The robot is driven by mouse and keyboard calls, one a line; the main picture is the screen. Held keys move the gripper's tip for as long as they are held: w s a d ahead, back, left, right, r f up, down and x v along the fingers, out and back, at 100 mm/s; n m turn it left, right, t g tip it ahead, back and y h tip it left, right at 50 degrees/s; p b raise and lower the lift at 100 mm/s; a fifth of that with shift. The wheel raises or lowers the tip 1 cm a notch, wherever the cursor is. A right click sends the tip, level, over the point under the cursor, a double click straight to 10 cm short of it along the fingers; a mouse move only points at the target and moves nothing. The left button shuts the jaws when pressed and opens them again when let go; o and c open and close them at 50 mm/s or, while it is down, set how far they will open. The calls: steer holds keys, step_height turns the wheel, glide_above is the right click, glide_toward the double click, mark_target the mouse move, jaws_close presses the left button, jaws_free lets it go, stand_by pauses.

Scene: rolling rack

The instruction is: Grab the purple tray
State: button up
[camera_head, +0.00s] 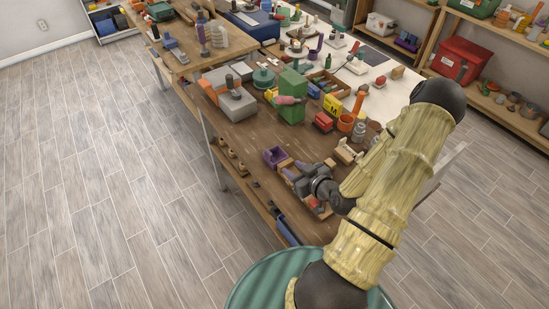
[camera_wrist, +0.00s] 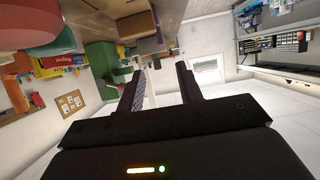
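The purple tray (camera_head: 275,156) is a small open-topped box in the head view. It sits near the left edge of the wooden workbench (camera_head: 240,137). My gripper (camera_head: 288,172) is just in front of it, over the bench, with its fingers pointing toward the left side. In the wrist view my gripper (camera_wrist: 158,70) has its two dark fingers apart, with nothing held between them. Whether the fingers touch the tray is too small to tell in the head view.
A shelf with a red bin (camera_head: 459,60) is at the right. The floor at left is clear.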

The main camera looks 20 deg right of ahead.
mark_target(272, 155)
steer(key=shift+w+f+b, duration=0.5)
steer(key=shift+w+b, duration=0.25)
steer(key=shift+b, duration=0.1)
steer(key=shift+w+b, duration=0.15)
steer(key=shift+b, duration=0.65)
steer(key=shift+w+b, duration=0.1)
steer(key=shift+b, duration=0.3)
steer(key=shift+w+f+b, duration=0.1)
steer(key=shift+w+b, duration=0.2)
steer(key=shift+b, duration=0.95)
steer(key=b, duration=0.4)
steer(key=shift+w+a+f+b, duration=0.25)
steer(key=shift+w+a+b, duration=0.05)
steer(key=shift+w+a, duration=0.05)
steer(key=p+x, duration=0.1)
steer(key=x, duration=0.6)
steer(key=shift+r+p, duration=0.15)
steer(key=shift+p, duration=0.2)
steer(key=shift+w, duration=0.15)
